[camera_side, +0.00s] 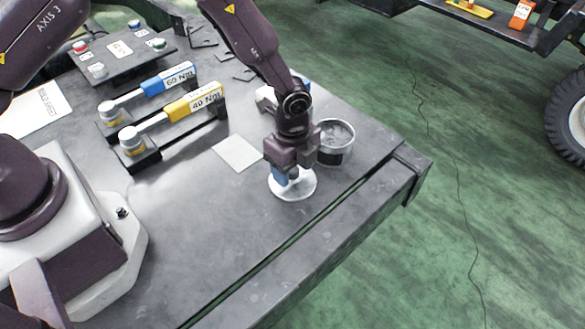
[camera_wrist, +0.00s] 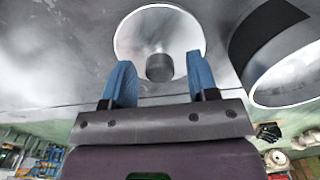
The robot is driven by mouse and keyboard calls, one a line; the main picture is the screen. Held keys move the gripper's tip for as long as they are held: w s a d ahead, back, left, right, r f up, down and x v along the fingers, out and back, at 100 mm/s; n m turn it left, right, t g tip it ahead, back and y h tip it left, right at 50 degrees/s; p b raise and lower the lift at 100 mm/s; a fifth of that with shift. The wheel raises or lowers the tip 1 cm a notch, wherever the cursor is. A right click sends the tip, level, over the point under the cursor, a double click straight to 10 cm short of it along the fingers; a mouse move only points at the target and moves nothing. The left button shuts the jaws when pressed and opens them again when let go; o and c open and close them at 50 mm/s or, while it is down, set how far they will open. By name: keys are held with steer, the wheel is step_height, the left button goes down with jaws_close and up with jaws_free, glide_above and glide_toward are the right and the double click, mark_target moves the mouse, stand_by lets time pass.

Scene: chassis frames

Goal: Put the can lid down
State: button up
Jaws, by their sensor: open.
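The can lid (camera_side: 296,188) is a round white-silver disc lying on the dark table, just below my gripper (camera_side: 287,175) in the side view. In the wrist view the lid (camera_wrist: 187,32) shows with a dark round knob (camera_wrist: 160,67) at its middle. My gripper (camera_wrist: 158,80) is open, its two blue fingers on either side of the knob with gaps. The open can (camera_side: 335,142), silver with a dark band, stands behind and right of the lid; it also shows at the right of the wrist view (camera_wrist: 290,70).
A pale square plate (camera_side: 237,153) lies flat left of my gripper. Blue (camera_side: 165,80) and yellow (camera_side: 190,104) torque wrenches rest on stands farther left. A panel with buttons (camera_side: 118,50) is at the back. The table front (camera_side: 215,240) is clear, with a slot near its right edge.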

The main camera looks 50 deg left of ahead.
step_height(320, 180, up, 12)
steer(key=shift+f, duration=0.25)
steer(key=s+a+r+n+t, duration=0.25)
steer(key=a+r+n, duration=0.25)
steer(key=r, duration=0.5)
steer(key=s+a+r+n+t, duration=0.1)
steer(key=s+a+r+n, duration=0.3)
steer(key=s, duration=0.4)
steer(key=s+a+r+n+t, duration=0.2)
steer(key=s+a+r+n, duration=0.2)
steer(key=s+r+n, duration=0.3)
steer(key=shift+s+r+n, duration=0.3)
steer(key=shift+s+n, duration=0.7)
steer(key=shift+s, duration=0.2)
